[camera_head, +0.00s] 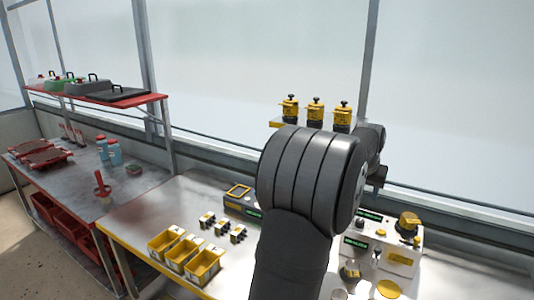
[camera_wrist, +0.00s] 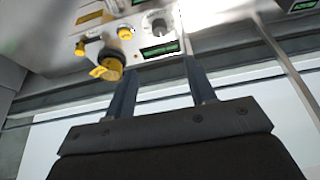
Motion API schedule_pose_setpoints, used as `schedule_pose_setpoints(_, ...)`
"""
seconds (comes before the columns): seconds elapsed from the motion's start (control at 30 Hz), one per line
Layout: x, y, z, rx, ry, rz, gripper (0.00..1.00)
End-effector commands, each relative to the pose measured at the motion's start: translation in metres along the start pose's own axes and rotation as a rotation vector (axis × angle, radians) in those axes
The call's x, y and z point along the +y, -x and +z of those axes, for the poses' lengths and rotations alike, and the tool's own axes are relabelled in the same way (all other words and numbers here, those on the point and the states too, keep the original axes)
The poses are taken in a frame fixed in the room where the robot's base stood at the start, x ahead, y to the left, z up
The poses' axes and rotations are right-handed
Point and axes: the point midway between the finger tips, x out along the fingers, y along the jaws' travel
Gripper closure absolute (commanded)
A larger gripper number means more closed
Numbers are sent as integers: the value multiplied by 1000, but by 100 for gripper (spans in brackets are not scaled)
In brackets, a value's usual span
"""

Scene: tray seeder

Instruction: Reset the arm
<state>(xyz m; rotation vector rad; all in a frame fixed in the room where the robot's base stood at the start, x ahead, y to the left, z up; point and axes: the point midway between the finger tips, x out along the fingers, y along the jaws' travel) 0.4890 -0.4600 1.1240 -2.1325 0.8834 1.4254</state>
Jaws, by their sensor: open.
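My gripper (camera_wrist: 161,68) shows in the wrist view with its two dark fingers apart and nothing between them. Beyond the fingertips is a white machine panel (camera_wrist: 170,22) with a yellow knob (camera_wrist: 106,66), smaller yellow buttons and a green display. In the head view my dark arm rises in front of the bench, and a small dark part near its end (camera_head: 378,178) shows at the right of the elbow. The fingers cannot be made out there. The white control unit (camera_head: 400,254) with its yellow knob (camera_head: 409,221) stands below and right of it.
Several yellow bins (camera_head: 203,265) and small black-yellow parts (camera_head: 222,226) lie on the bench left of my arm. Yellow-and-black units (camera_head: 315,112) stand on a shelf by the window. A side table (camera_head: 140,182) holds blue bottles (camera_head: 115,154) under a red shelf (camera_head: 130,100).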

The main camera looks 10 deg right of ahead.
Motion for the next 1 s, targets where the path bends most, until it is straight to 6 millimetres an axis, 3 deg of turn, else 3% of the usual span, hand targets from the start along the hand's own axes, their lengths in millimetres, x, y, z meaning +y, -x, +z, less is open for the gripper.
schedule_pose_setpoints(0.6,0,-122,0,-2,0,0,50)
schedule_pose_setpoints(0.8,0,-149,0,-1,0,0,50)
schedule_pose_setpoints(1.0,0,-160,0,1,1,0,50)
